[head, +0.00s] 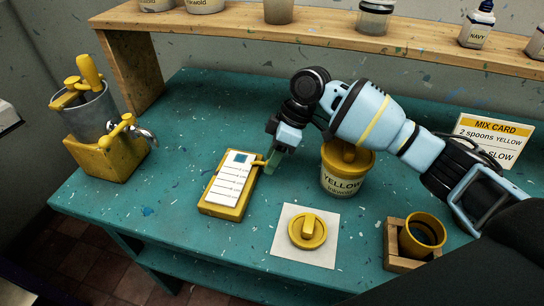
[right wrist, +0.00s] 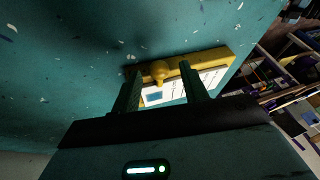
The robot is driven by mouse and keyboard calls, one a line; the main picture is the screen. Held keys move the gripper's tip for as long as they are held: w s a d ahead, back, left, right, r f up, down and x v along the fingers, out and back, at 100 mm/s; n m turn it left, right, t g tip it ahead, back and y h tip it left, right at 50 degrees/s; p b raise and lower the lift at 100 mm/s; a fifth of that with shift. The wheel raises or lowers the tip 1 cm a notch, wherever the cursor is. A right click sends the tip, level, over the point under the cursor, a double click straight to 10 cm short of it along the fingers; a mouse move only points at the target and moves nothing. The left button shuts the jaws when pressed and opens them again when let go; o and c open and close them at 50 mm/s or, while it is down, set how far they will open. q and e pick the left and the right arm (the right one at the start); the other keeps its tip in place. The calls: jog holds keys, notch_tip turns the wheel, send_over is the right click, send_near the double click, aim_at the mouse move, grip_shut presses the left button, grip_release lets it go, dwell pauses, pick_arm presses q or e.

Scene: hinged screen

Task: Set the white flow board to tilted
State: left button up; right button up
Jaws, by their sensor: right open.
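The white flow board (head: 230,183) has printed lines and a blue square, and appears to lie nearly flat on its yellow base (head: 219,211) in the middle of the table. A yellow knob (head: 258,162) sticks out at its upper right side. My right gripper (head: 272,161) is beside that knob, its fingers partly hidden by the wrist. In the right wrist view its two dark green fingers are apart, and the knob (right wrist: 159,70) shows between them, with the board (right wrist: 185,87) behind. I cannot tell whether either finger touches the knob. My left gripper is not in view.
A yellow tub (head: 345,180) stands just right of the gripper, under my forearm. A yellow lid (head: 307,231) on a white square and a cup in a wooden holder (head: 392,241) are nearer. A metal pot on a yellow block (head: 105,158) stands left. A wooden shelf (head: 300,32) spans the back.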

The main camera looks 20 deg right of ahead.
jog(key=shift+a+f, duration=0.1)
jog(key=shift+f, duration=0.15)
grip_shut()
jog(key=shift+w, duration=0.1)
